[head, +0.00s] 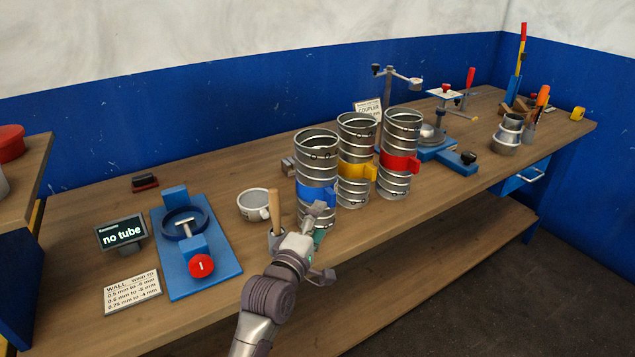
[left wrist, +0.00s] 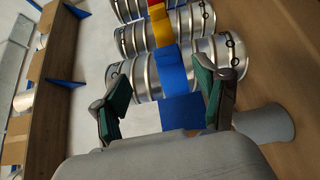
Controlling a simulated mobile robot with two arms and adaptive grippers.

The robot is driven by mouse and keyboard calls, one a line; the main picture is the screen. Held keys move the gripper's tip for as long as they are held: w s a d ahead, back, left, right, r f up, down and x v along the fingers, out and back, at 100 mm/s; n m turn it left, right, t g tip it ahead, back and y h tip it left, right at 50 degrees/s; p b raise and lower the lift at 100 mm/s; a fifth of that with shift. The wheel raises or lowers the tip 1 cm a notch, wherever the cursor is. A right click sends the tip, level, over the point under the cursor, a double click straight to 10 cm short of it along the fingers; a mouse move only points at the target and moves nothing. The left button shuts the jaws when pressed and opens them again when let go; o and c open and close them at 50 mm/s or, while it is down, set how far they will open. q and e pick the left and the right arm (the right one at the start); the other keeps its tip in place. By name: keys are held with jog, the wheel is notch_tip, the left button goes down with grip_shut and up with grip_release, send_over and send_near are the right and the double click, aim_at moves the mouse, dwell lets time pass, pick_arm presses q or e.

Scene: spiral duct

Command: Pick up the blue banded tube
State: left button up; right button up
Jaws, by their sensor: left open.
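The blue banded tube (head: 315,150) is a ribbed silver duct piece standing upright on the bench, with a blue band around its middle and a blue tab. My left gripper (head: 312,240) is just in front of its lower part. In the left wrist view the tube (left wrist: 144,80) appears sideways, with its blue tab (left wrist: 182,111) between the fingers of my open left gripper (left wrist: 165,100). I cannot tell whether the fingers touch it. My right gripper is not in view.
A yellow banded tube (head: 357,135) and a red banded tube (head: 402,130) stand close to the right. A wooden-handled tool (head: 274,210) and a round cup (head: 253,203) are at the left. A blue fixture (head: 205,265) lies farther left.

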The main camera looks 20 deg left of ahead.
aim_at(335, 201)
pick_arm(q)
jog(key=w, duration=0.4)
jog(key=shift+w+d, duration=0.1)
jog(key=shift+w, duration=0.2)
jog(key=w, duration=0.1)
jog(key=w+p, duration=0.1)
jog(key=w, duration=0.1)
jog(key=w+f, duration=0.1)
jog(key=w, duration=0.1)
jog(key=shift+w+d+p, duration=0.1)
jog(key=shift+d+p, duration=0.1)
jog(key=shift+p, duration=0.2)
jog(key=shift+r, duration=0.1)
jog(key=shift+c, duration=1)
grip_shut()
